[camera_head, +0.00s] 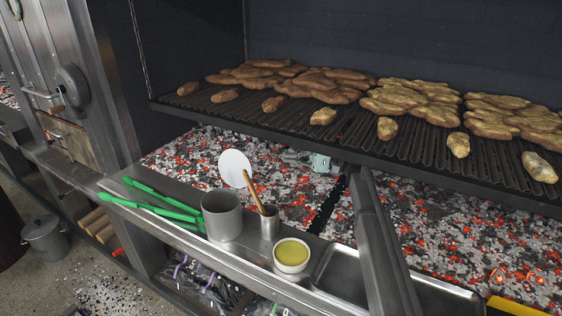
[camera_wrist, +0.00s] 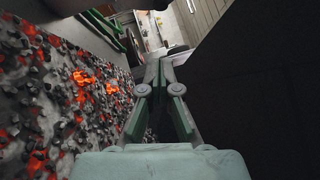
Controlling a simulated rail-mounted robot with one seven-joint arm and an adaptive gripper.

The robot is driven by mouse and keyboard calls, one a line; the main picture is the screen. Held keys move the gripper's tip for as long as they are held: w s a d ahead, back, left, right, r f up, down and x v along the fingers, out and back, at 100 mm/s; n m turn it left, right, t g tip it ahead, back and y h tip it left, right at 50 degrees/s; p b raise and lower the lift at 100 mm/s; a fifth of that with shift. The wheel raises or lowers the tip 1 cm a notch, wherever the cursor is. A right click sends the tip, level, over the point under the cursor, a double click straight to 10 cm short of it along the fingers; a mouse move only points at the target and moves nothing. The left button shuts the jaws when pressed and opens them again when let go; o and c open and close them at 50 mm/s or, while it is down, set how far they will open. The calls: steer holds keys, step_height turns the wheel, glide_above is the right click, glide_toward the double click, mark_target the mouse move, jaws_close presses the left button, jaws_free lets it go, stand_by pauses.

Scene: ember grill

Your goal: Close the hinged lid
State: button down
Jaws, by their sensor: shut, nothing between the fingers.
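No part in these frames is clearly the hinged lid, and I cannot tell which piece it is. A grey metal door panel (camera_head: 40,70) with a round fitting (camera_head: 73,87) and a bar handle stands upright at the far left of the head view. My gripper (camera_wrist: 166,62) is shut and empty in the wrist view, its fingertips together. Glowing coals (camera_wrist: 60,90) lie to its left and a dark surface (camera_wrist: 260,85) fills the right. In the head view, a small pale grey-green part (camera_head: 320,162), probably mine, shows over the coals below the grate's front edge.
The grate (camera_head: 350,135) holds several browned food pieces. The metal front ledge (camera_head: 160,215) carries green-handled tools (camera_head: 155,208), a grey pot (camera_head: 222,215), a cup (camera_head: 270,223), a yellow-filled bowl (camera_head: 291,256) and a tray (camera_head: 340,270). A bucket (camera_head: 45,240) stands on the floor.

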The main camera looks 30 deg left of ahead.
mark_target(238, 167)
steer(key=s+d+p+x, duration=0.1)
steer(key=s+d+x, duration=0.1)
steer(key=x, duration=1)
steer(key=shift+r, duration=0.25)
steer(key=shift+s+r+p, duration=0.35)
steer(key=shift+r, duration=0.1)
steer(key=shift+w+d, duration=0.1)
